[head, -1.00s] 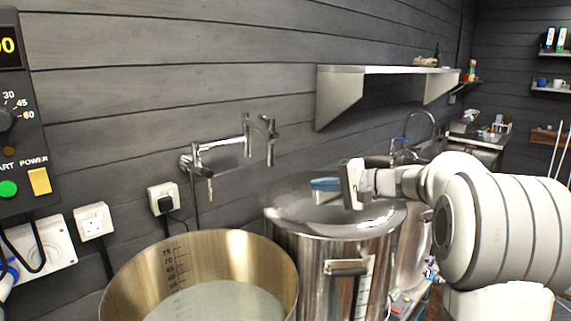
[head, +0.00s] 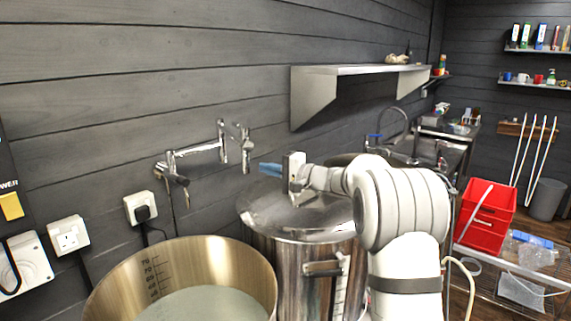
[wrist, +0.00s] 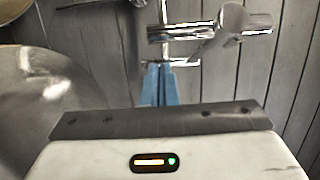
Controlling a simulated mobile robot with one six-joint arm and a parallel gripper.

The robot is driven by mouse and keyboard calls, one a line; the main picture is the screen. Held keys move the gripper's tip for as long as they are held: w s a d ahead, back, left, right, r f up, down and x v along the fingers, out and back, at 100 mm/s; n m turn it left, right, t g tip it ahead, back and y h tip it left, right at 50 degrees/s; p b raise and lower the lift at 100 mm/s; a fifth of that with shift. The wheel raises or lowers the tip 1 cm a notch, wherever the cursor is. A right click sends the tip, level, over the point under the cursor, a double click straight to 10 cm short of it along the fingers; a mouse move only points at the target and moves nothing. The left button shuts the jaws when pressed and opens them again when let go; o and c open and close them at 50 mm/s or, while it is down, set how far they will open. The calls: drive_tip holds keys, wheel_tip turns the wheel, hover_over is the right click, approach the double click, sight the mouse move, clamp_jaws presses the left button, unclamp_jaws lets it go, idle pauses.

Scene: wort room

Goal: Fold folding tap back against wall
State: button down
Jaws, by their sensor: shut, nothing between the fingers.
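The folding tap (head: 200,153) is chrome and mounted on the dark plank wall. Its arm stretches left from upright joints near the wall to a valve and spout with a dark tip, to the left of the lidded steel pot. My gripper (head: 262,168) has blue fingers and is just right of the tap's upright joints, above the pot lid. In the wrist view the fingers of my gripper (wrist: 164,72) are together and empty, their tips close below chrome tap parts (wrist: 205,38). Whether they touch the tap I cannot tell.
The lidded steel pot (head: 300,215) stands below my gripper. An open steel vessel (head: 200,255) holding liquid stands in front of it at left. A steel shelf (head: 345,71) juts from the wall at upper right. Sockets (head: 69,235) sit on the wall at left.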

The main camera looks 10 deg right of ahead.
drive_tip(key=shift+s+a, duration=0.15)
drive_tip(key=shift+a, duration=0.35)
drive_tip(key=shift+s+a, duration=0.15)
drive_tip(key=shift+a, duration=0.35)
drive_tip(key=shift+f+t+b, duration=0.1)
drive_tip(key=shift+t+b, duration=0.2)
drive_tip(key=shift+b, duration=0.15)
